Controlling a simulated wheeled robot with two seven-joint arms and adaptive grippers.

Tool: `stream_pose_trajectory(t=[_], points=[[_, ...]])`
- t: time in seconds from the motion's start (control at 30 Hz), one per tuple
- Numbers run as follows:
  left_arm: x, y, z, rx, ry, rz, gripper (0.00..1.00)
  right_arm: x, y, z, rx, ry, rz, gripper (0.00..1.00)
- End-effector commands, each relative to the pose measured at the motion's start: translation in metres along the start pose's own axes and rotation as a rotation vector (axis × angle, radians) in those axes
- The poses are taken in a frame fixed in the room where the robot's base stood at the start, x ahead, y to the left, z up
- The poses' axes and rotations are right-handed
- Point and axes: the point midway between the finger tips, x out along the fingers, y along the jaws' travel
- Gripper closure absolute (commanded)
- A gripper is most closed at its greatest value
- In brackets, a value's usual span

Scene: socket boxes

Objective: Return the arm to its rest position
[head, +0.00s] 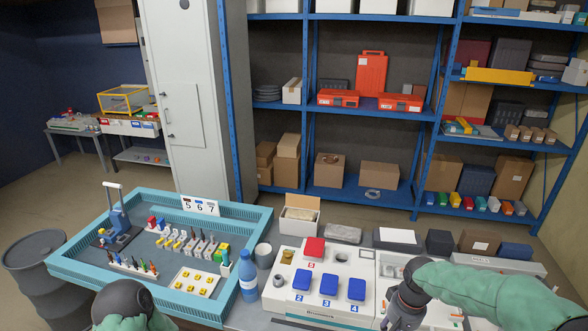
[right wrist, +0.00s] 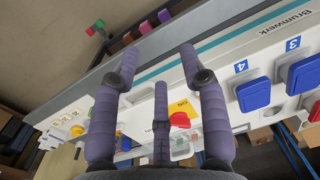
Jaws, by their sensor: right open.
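My right arm reaches in from the right in the head view, with its dark gripper (head: 402,312) low over the right part of the white socket box (head: 315,314). In the right wrist view the purple fingers (right wrist: 158,52) are spread with nothing between them. The box face shows beyond them, with a red knob (right wrist: 180,119) on a yellow plate and a blue cover (right wrist: 254,94) beside the label 4. In the head view a red cover (head: 314,247) and several blue covers (head: 328,284) are shut.
A teal-rimmed tray (head: 90,270) of small parts lies left of the box. A blue bottle (head: 247,277) and a grey cup (head: 263,254) stand between them. An open carton (head: 299,215) and other small boxes line the back of the table. Blue shelves (head: 340,190) stand behind.

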Motion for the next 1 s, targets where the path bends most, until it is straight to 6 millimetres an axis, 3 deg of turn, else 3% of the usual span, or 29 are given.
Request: stream_pose_trajectory(t=[0.27, 0.47, 0.6, 0.8, 1.0], points=[[0.008, -0.003, 0.001, 0.000, -0.002, 0.000, 0.55, 0.070, -0.028, 0.013, -0.040, -0.020, -0.080, 0.56], [0.018, -0.006, 0.000, 0.000, -0.002, 0.000, 0.55, 0.148, -0.060, 0.041, -0.064, -0.039, -0.170, 0.56], [0.026, -0.009, 0.000, 0.000, -0.002, 0.000, 0.55, 0.205, -0.080, 0.072, -0.063, -0.044, -0.231, 0.56], [0.036, -0.013, 0.000, 0.000, -0.002, 0.000, 0.55, 0.272, -0.099, 0.125, -0.039, -0.047, -0.282, 0.56], [0.044, -0.016, -0.001, 0.000, -0.002, 0.000, 0.55, 0.314, -0.104, 0.174, -0.012, -0.040, -0.290, 0.56]])
